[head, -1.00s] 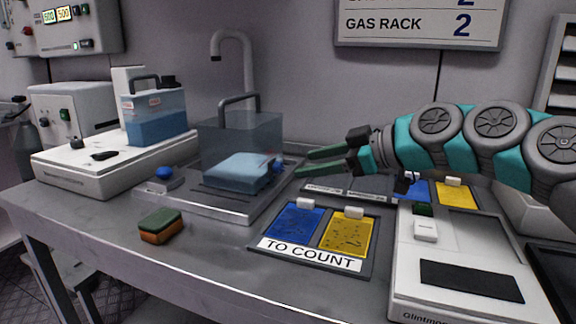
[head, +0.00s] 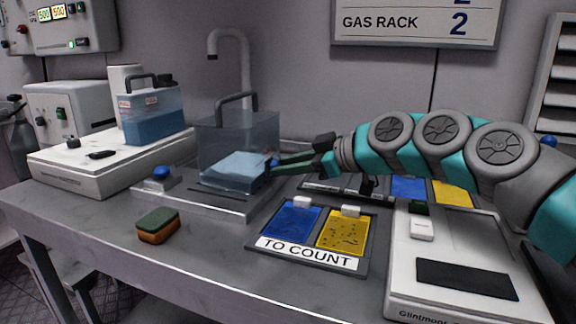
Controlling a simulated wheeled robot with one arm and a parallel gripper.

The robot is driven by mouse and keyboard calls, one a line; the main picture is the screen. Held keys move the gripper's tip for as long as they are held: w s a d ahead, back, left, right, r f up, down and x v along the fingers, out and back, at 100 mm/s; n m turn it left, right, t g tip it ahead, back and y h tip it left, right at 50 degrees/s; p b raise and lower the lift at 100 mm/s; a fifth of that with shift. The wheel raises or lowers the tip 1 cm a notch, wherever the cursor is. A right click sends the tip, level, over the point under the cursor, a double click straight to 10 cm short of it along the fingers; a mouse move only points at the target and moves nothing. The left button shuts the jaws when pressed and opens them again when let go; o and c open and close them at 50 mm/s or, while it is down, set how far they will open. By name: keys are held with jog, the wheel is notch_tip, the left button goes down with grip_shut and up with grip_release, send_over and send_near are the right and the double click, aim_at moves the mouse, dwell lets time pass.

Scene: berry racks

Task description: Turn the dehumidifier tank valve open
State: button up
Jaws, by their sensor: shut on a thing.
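A clear tank (head: 226,131) with a dark handle and blue water low inside stands on a grey tray in the middle of the bench. The knob's exact angle is hidden.
A second tank (head: 150,132) of blue water stands on a white device at left. A blue button (head: 161,173) is on the tray's left. A sponge (head: 157,225) and the TO COUNT board (head: 307,252) lie in front. A tap (head: 246,82) rises behind.

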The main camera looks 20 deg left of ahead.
grip_shut()
jog(key=shift+r+p, duration=0.1)
jog(key=shift+p, duration=0.2)
jog(key=shift+w+r+m+g+p, duration=0.15)
jog(key=shift+m+g+p, duration=0.25)
jog(key=shift+m+p, duration=0.1)
jog(key=m+p, duration=0.1)
jog(key=m+g+p, duration=0.1)
jog(key=shift+w+g+p, duration=0.2)
jog(key=shift+g+p, duration=0.1)
jog(key=shift+p, duration=0.05)
jog(key=m+g, duration=0.1)
jog(key=m+p, duration=0.1)
jog(key=shift+w+m+g, duration=0.2)
jog(key=shift+m+g, duration=0.1)
jog(key=shift+g, duration=0.1)
jog(key=shift+f+m+g+y+p, duration=0.25)
jog(key=shift+m+g+y+p, duration=0.1)
jog(key=shift+m+g, duration=0.65)
jog(key=o, duration=0.6)
grip_release()
